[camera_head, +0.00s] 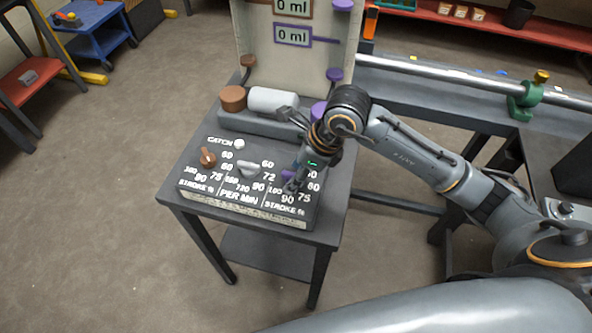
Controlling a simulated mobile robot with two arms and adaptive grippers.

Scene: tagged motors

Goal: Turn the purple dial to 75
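The purple dial (288,174) is on the right part of the sloped control panel (187,152), mostly hidden by my gripper. Its printed scale shows numbers such as 60, 75, 90 and 100 over a STROKE % label. Where its pointer points is hidden. My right gripper (293,182) reaches in from the right and points down at the purple dial. Its fingers are at or very close to the dial; I cannot tell whether they touch it or how far they are open. My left gripper is not in view.
An orange-brown dial (208,157) and a grey dial (249,169) sit left of the purple one. A white CATCH button (239,143) is above them. Behind stand a white cylinder (272,101), a brown knob (233,98) and a board with two 0 ml displays (292,35).

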